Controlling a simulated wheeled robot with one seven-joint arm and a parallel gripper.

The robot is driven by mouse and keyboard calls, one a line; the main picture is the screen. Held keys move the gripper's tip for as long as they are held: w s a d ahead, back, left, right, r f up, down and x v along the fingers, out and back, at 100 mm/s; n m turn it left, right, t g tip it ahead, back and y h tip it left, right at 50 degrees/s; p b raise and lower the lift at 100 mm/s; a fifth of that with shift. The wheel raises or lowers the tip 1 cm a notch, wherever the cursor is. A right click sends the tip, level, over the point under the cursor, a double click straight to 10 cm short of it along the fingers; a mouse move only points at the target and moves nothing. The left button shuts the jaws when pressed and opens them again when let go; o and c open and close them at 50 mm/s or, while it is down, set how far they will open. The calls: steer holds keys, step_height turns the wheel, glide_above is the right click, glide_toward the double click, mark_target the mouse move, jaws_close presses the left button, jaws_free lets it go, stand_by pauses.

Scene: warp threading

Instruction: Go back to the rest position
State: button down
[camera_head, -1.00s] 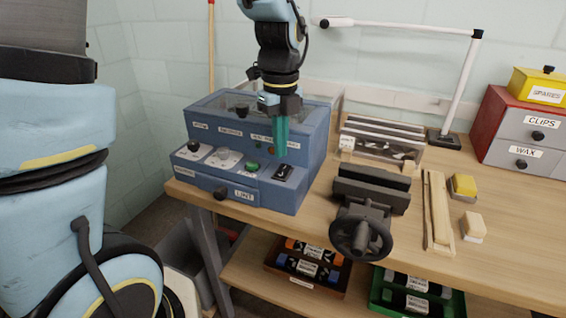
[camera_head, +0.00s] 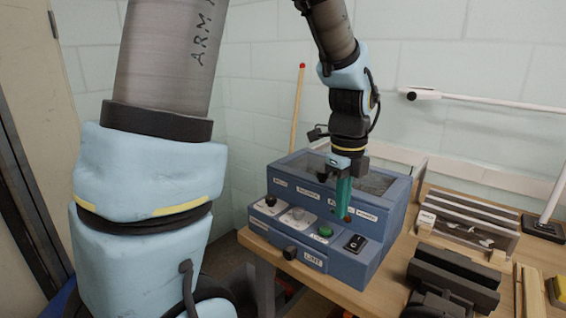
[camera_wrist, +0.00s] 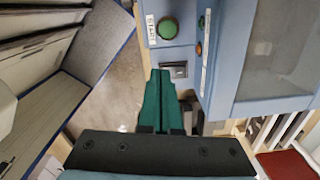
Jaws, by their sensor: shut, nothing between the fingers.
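My gripper (camera_head: 342,199) has green fingers and is shut and empty. It points down in front of the blue machine (camera_head: 395,218), above its sloped front panel, in the head view. In the wrist view the shut fingers of my gripper (camera_wrist: 163,95) point toward the machine's panel, below the black switch (camera_wrist: 174,70) and the green START button (camera_wrist: 168,28). I cannot tell from these views whether the fingers touch the panel.
The machine stands at the left end of the wooden bench (camera_head: 399,262). A dark vise (camera_head: 455,275) and a rack with dark bars (camera_head: 470,217) stand to its right. A wooden pole with a red tip (camera_head: 297,110) leans behind. Open wall space lies above the machine.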

steer(key=a+f+n+t, duration=0.1)
steer(key=a+f+n, duration=0.1)
steer(key=a+n, duration=2)
steer(key=n, duration=0.5)
steer(key=shift+f+n, duration=0.3)
